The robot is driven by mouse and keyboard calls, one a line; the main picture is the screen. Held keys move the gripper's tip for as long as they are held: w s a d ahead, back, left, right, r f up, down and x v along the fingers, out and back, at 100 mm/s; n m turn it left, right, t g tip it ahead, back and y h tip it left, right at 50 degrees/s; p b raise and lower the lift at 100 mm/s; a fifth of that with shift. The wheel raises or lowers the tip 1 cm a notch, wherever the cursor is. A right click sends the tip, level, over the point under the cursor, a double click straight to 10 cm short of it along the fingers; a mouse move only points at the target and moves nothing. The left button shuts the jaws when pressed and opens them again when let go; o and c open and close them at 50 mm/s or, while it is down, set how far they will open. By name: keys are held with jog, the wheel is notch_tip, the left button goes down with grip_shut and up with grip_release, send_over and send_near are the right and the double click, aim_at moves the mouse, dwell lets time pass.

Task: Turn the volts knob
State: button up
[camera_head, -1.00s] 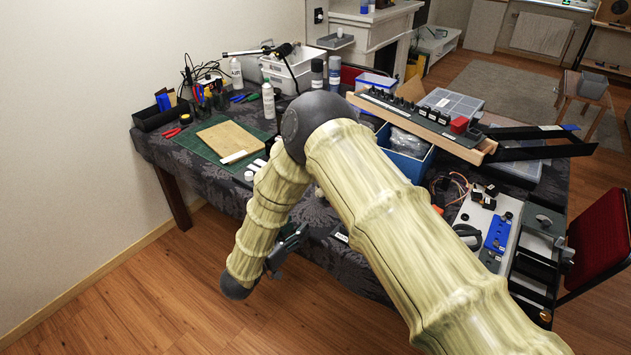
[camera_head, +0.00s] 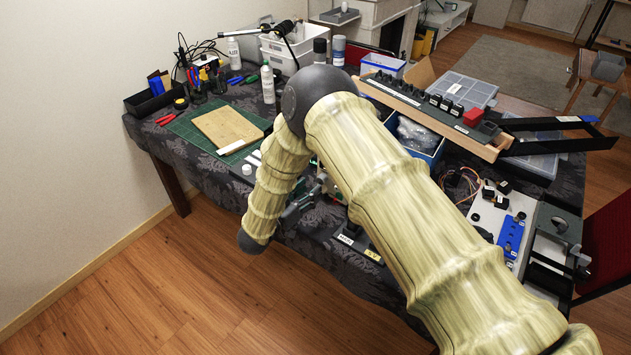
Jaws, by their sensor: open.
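My gripper (camera_head: 298,206) is a small dark shape beside my bent forearm, over the near edge of the table; it is open, and its fingertips are hard to make out. A dark panel with a white label (camera_head: 346,240) and a yellow label (camera_head: 373,254) lies at the table's front edge, to the right of my gripper and partly behind my upper arm. The label text is too small to read surely. I cannot pick out the volts knob; it may be hidden behind my arm. No contact between my gripper and any knob shows.
The cloth-covered table (camera_head: 215,180) holds a green cutting mat (camera_head: 190,133) with a wooden board (camera_head: 227,130). A long wooden rack (camera_head: 430,116) stands at the back right. A blue module (camera_head: 511,236) sits on a white panel at the right. The floor in front is clear.

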aim_at(320, 181)
jog(key=x, duration=0.3)
jog(key=shift+r+p, duration=0.2)
jog(key=shift+p, duration=0.15)
jog(key=shift+w+d+f, duration=0.1)
jog(key=shift+w+d, duration=0.2)
jog(key=shift+w, duration=0.05)
jog(key=c, duration=1)
